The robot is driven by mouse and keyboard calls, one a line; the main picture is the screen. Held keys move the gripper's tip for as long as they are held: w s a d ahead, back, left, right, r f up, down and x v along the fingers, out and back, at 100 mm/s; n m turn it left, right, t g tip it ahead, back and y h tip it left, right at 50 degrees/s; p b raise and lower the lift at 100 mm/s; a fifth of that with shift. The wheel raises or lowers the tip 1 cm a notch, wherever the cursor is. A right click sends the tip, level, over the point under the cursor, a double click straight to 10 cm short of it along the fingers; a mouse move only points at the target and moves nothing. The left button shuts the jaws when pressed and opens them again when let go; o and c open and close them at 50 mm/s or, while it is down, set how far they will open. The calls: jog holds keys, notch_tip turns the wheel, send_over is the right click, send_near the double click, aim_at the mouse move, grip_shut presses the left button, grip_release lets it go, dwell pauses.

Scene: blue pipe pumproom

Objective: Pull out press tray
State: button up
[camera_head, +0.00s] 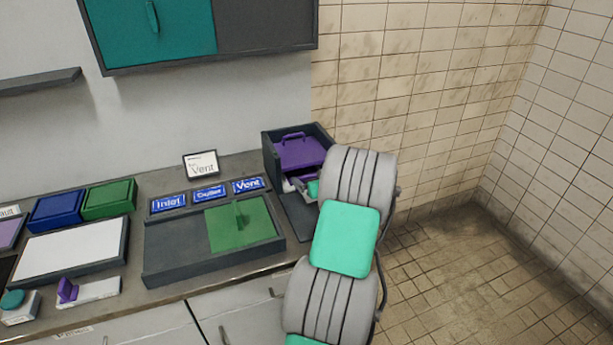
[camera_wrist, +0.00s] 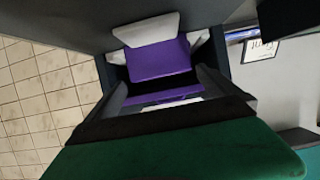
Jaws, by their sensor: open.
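The press is a dark open-fronted box (camera_head: 268,150) at the back right of the counter, with a purple block with a handle (camera_head: 300,152) in its upper part. The wrist view shows a purple block (camera_wrist: 160,62) and a purple strip (camera_wrist: 165,94) between dark walls; I cannot tell which part is the tray. A dark flat slab (camera_head: 296,217) lies at the press front. My gripper (camera_head: 305,186) is open at the press front, largely hidden by my arm in the head view. I cannot tell whether it touches the tray.
Blue (camera_head: 57,209) and green (camera_head: 108,199) boxes stand further left. A cabinet (camera_head: 200,35) hangs above. Tiled floor to the right is clear.

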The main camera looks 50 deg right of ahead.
aim_at(308, 175)
jog(key=p+x, duration=0.1)
jog(key=x, duration=0.5)
jog(key=shift+w+f, duration=0.1)
jog(key=shift+w, duration=0.15)
jog(key=shift+c, duration=0.2)
